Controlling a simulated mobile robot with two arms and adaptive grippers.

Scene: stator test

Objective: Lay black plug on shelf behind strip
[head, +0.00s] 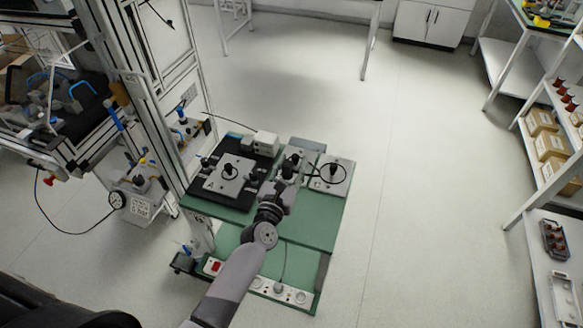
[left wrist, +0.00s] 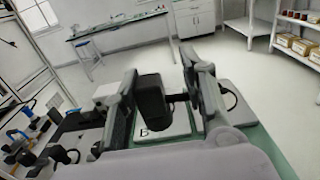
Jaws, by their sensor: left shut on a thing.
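My left gripper (head: 288,168) is above the green upper top of the bench, between two plates with fixtures. In the left wrist view its fingers (left wrist: 158,92) are shut on the black plug (left wrist: 152,100), a dark block held between them. A black cable runs from the plug's right side. In the head view the gripper hides most of the plug. The white socket strip (head: 279,290), with a red switch at its left end, lies along the front of the green lower shelf (head: 295,262). My forearm covers part of this shelf. My right gripper is not in view.
The upper green top (head: 312,222) overhangs the lower shelf. A black plate (head: 212,196) with a test fixture and a grey plate (head: 333,178) with a black cable loop stand on it. A metal frame rises at left. The floor at right is clear before white shelving.

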